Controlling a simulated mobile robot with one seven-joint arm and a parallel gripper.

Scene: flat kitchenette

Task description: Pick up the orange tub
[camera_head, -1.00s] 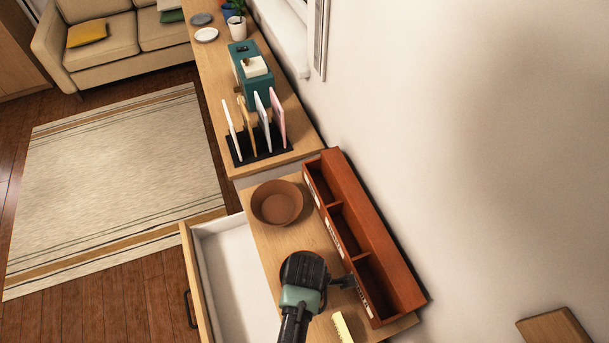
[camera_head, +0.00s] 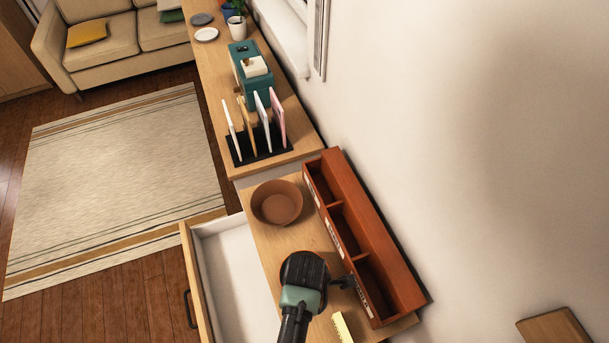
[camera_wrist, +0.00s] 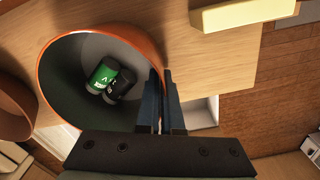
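The orange tub (camera_wrist: 65,90) is a round, open tub with an orange rim and a dark grey inside. It fills the left middle of the wrist view. A green can and a black can (camera_wrist: 110,82) lie inside it. My gripper (camera_wrist: 163,78) is at the tub's right-hand wall, one finger inside and one outside, with the fingers close together on the rim.
A brown bowl (camera_head: 277,203) stands close beside the tub. A red-brown compartment box (camera_head: 375,240) runs along the wall to the right. A pale yellow block (camera_head: 343,327) lies near my gripper. An open white drawer (camera_head: 235,265) juts out at left.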

